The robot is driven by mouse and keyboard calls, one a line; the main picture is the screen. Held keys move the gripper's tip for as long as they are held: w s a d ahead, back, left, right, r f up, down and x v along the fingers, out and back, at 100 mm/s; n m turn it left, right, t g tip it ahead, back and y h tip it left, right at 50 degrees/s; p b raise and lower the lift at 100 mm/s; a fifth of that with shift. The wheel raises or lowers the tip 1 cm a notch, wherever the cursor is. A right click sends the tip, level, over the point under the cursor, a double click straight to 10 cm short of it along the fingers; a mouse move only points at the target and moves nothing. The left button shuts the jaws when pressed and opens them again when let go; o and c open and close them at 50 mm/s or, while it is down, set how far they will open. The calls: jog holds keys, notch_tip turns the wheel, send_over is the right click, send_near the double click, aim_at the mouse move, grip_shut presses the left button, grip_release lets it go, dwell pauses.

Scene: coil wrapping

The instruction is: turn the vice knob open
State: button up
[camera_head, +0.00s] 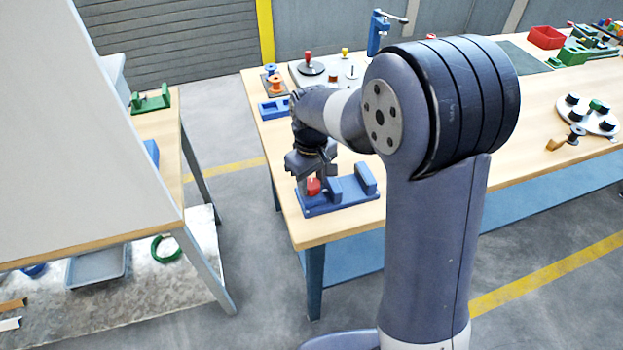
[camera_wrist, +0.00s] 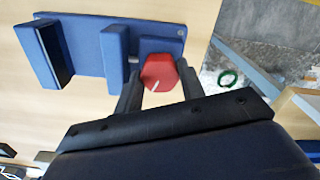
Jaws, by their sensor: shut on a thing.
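The blue vice (camera_head: 340,196) sits at the near left corner of the wooden table. Its red knob (camera_head: 313,186) is at its left end, under my gripper (camera_head: 309,168). In the wrist view the vice (camera_wrist: 85,45) has two upright blue jaws with a gap between them. The red knob (camera_wrist: 159,72) has a pale line on its face, slanting to the lower left. My gripper (camera_wrist: 160,92) is shut on the red knob, with one dark finger on each side of it.
A blue block-like fixture (camera_head: 272,109) and a plate with a red-topped lever (camera_head: 309,62) stand farther back on the table (camera_head: 285,190). The table edge lies close beside the vice. A second table with a green vice (camera_head: 150,102) stands to the left across a floor gap.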

aim_at(311, 183)
jog(key=shift+n, duration=2.2)
jog(key=o, duration=1)
notch_tip(311, 183, up, 11)
jog(key=shift+f, duration=0.1)
